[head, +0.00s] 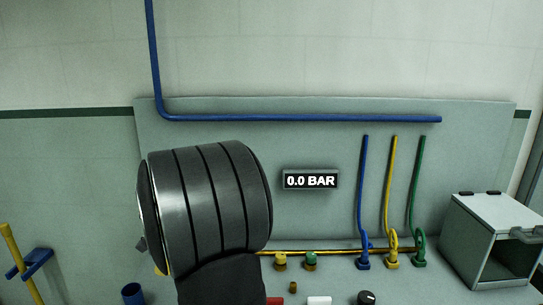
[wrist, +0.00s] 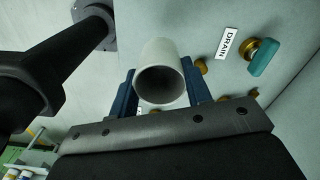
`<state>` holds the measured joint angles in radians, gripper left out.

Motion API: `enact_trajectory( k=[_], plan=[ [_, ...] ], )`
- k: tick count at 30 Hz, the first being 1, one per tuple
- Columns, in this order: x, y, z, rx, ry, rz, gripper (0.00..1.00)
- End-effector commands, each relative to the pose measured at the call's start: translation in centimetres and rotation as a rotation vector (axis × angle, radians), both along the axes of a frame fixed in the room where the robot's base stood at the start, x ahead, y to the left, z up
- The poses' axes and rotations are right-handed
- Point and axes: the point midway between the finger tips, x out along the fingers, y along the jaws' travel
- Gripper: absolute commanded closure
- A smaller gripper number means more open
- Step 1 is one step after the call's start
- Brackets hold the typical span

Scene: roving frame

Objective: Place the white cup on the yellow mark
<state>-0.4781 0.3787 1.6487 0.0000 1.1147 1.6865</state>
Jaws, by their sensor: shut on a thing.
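The white cup (wrist: 160,52) is in the wrist view, held between the two blue fingers of my gripper (wrist: 160,90). My gripper is shut on it, with a finger on each side, and its round open end faces the wrist camera. I cannot tell from this view whether the cup touches anything beyond. The gripper and the held cup do not show in the head view, where my large grey arm link fills the lower left middle. I cannot make out the yellow mark in either view.
In the wrist view a DRAIN label (wrist: 228,43) and a teal-handled brass valve (wrist: 263,55) are right of the cup. In the head view blue, yellow and green pipes (head: 388,200) rise along the panel. A grey box (head: 470,240) stands at right, a dark blue cup-like thing (head: 133,293) lower left.

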Motion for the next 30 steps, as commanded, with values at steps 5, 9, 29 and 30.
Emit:
enact_trajectory(
  k=[5, 9, 29, 30],
  plan=[
    [0.0, 3.2, -1.9, -0.001, 0.002, 0.003, 0.82],
    [0.0, 4.0, -4.5, -0.002, 0.003, 0.000, 0.82],
    [-0.4, 3.5, 4.9, 0.003, -0.004, 0.000, 0.86],
    [-0.3, 3.5, 5.7, 0.003, -0.005, 0.000, 0.86]
  ],
)
